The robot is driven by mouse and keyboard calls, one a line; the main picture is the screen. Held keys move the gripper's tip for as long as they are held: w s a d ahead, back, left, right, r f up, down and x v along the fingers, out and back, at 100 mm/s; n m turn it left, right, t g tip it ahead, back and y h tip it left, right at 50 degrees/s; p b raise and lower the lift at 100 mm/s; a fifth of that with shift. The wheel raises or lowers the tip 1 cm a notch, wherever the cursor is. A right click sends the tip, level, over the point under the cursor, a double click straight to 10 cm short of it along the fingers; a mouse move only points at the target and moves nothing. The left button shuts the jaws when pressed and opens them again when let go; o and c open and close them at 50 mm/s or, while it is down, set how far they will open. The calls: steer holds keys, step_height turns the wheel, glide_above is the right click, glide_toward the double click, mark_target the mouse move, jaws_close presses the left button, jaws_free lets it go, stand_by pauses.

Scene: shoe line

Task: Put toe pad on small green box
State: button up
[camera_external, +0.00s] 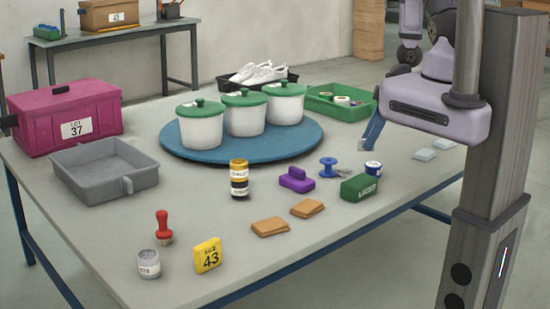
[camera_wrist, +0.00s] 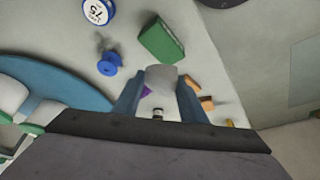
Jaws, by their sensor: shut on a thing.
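My gripper (camera_external: 368,140) is shut on a pale grey toe pad, held between the blue fingers above the table. In the wrist view the pad (camera_wrist: 161,77) sits between the fingertips of my gripper (camera_wrist: 160,82). In the external view the held pad (camera_external: 362,146) shows only as a small pale patch at the fingertips. The small green box (camera_external: 360,188) stands on the table's right part, lower in the picture than my gripper. In the wrist view the green box (camera_wrist: 162,40) lies just beyond the held pad, with a gap in the external view. Its top looks bare.
White pots stand on a blue turntable (camera_external: 240,152) behind.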

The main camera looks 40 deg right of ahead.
mark_target(358, 180)
steer(key=shift+w+a+r, duration=0.2)
steer(key=shift+w+a, duration=0.15)
steer(key=shift+f+b, duration=1.85)
steer(key=shift+f, duration=3.15)
steer(key=shift+f, duration=0.1)
steer(key=o, duration=1)
